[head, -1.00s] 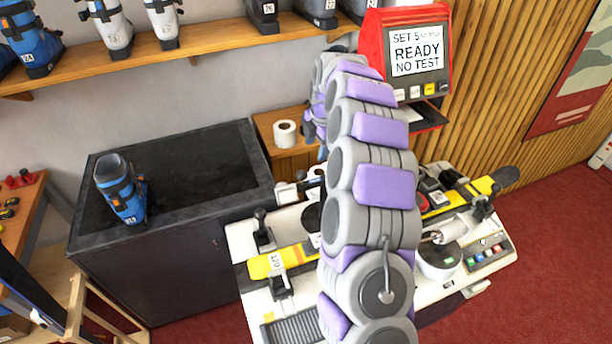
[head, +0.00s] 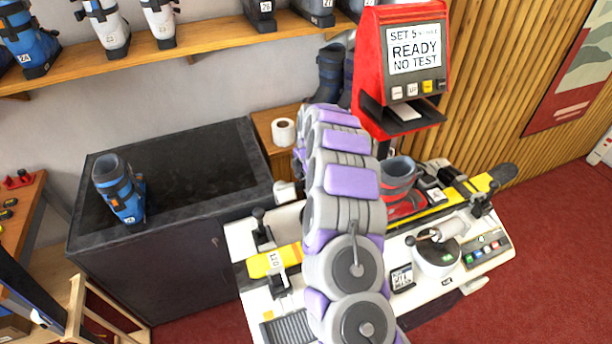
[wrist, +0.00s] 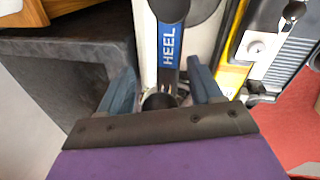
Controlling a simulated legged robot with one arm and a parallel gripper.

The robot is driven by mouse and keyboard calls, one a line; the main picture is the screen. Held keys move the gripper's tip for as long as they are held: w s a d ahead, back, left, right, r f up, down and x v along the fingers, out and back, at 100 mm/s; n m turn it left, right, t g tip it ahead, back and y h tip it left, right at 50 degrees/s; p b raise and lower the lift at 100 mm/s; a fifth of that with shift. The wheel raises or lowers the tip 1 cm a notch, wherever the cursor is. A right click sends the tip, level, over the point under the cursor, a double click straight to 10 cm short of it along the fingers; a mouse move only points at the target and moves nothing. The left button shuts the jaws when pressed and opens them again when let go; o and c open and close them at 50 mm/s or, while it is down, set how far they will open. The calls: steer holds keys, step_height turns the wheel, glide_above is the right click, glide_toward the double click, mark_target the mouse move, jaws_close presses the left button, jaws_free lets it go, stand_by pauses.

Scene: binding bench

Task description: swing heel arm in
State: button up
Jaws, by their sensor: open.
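The heel arm (wrist: 171,45), a dark bar with a blue label reading HEEL, runs up from between my fingers in the wrist view. A dark round knob (wrist: 160,101) at its near end sits between the two blue-grey fingers of my gripper (wrist: 161,72). The fingers stand apart, one on each side; whether either touches the knob I cannot tell. In the head view my own arm hides the gripper and most of the heel arm's area. The white binding bench (head: 245,240) carries a yellow ski (head: 268,263).
A grey and red boot (head: 400,178) stands on the ski. A red tester display (head: 414,55) reads READY, NO TEST. A dark-topped cabinet (head: 190,175) with a blue boot (head: 120,190) stands left of the bench. A paper roll (head: 283,131) sits behind.

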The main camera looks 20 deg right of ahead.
steer(key=a, duration=0.3)
steer(key=shift+a+r, duration=0.1)
steer(key=shift+r, duration=0.05)
steer(key=shift+c, duration=0.5)
steer(key=shift+s+d, duration=0.1)
steer(key=shift+d, duration=1.1)
steer(key=c, duration=0.5)
steer(key=shift+d, duration=0.15)
steer(key=shift+c, duration=0.5)
steer(key=shift+a, duration=0.4)
jaws_close()
steer(key=shift+w, duration=0.2)
